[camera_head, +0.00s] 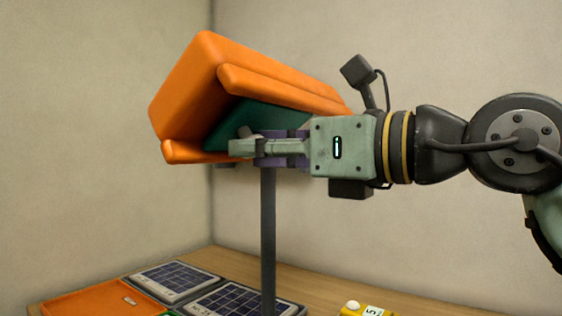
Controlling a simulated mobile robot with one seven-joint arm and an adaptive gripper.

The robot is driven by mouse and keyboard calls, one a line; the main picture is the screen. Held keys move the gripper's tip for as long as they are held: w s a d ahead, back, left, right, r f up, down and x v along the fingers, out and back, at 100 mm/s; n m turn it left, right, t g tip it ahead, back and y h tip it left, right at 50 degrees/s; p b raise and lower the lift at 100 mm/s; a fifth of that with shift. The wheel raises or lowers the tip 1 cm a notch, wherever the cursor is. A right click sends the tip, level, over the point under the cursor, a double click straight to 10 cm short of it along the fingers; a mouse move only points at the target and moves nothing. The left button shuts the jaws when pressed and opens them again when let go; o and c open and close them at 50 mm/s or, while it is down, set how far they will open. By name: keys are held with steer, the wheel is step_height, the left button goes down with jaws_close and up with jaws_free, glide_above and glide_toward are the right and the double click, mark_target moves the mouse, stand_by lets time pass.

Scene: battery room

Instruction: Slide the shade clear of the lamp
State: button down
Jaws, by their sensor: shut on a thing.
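The shade (190,90) is an orange, boxy channel with in-turned lips, tilted, in the upper middle of the picture. A dark green surface (255,117) shows inside it; I cannot tell whether it is the shade's lining or a separate part. A dark upright post (268,230), apparently the lamp's, rises from the table to my gripper. The lamp's head cannot be made out clearly. My gripper (240,145) reaches in from the right, in front of the shade's open side, and is shut on the shade. Its fingers hide the contact and the post's top.
A wooden table (330,291) lies below. It bears an orange tray (95,302), two dark solar panels (175,278) (235,300) and a yellow device (355,309) with a white knob. Plain walls meet in a corner behind. The air left of the shade is free.

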steer(key=shift+s+a+b, duration=0.2)
steer(key=shift+s+a, duration=0.4)
steer(key=shift+s, duration=0.2)
steer(key=shift+s+a+b, duration=0.2)
steer(key=shift+s+a, duration=0.4)
steer(key=shift+s, duration=0.15)
steer(key=c, duration=1.3)
jaws_free()
steer(key=shift+s, duration=0.1)
steer(key=shift+d, duration=0.1)
steer(key=v, duration=1.2)
